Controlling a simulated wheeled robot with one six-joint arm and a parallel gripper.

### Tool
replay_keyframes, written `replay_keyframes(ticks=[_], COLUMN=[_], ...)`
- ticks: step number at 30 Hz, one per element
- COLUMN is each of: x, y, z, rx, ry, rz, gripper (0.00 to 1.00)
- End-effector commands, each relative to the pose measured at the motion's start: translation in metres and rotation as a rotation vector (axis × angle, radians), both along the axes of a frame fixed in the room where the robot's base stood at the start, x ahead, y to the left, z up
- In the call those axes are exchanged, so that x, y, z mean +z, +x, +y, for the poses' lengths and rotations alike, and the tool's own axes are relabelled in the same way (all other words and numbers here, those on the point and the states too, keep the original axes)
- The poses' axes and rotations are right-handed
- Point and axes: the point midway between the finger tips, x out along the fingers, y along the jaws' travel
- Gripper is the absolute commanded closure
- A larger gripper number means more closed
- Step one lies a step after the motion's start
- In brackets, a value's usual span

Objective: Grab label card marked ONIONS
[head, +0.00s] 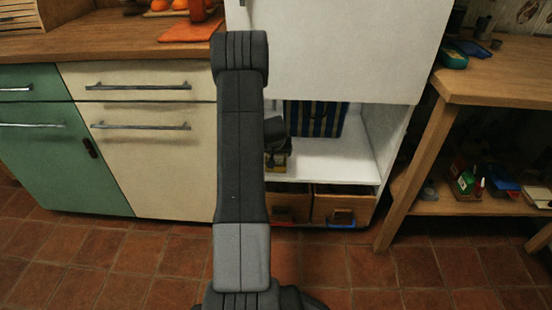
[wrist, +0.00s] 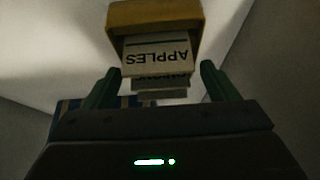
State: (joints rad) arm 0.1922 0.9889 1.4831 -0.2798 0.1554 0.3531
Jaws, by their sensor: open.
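A yellow box (wrist: 155,17) holds upright label cards in the wrist view, where it appears upside down. The card nearest the box reads APPLES (wrist: 158,56). Another card (wrist: 160,82) shows only part of its lettering, too covered to read. No card plainly reading ONIONS shows. My gripper (wrist: 160,84) is open, with one green finger on each side of the cards and a gap to them; it appears empty. In the head view the yellow box (head: 277,161) sits on the white shelf, partly hidden by my arm.
The white shelf (head: 335,160) is a low cabinet bay with side walls and a top close around my gripper. A blue striped container (head: 318,119) stands behind. Wooden drawers (head: 343,204) lie below. A wooden table (head: 500,80) stands at right.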

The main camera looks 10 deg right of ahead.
Motion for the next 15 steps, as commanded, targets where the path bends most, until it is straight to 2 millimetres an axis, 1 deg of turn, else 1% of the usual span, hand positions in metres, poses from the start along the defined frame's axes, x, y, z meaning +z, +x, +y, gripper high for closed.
replay_keyframes(ticks=[1, 5, 6, 8, 9, 15], x=[0.0001, 0.0001, 0.0001, 0.0001, 0.0001, 0.0002], y=[-0.0002, -0.0004, -0.0004, -0.0004, -0.0004, -0.0004], z=[0.0001, 0.0002, 0.0002, 0.0002, 0.0002, 0.0002], rx=[0.0, 0.0, 0.0, 0.0, 0.0, 0.0], ry=[0.0, 0.0, 0.0, 0.0, 0.0, 0.0], rz=[0.0, 0.001, 0.001, 0.001, 0.001, 0.001], gripper=[0.2, 0.46, 0.53, 0.65, 0.67, 0.67])
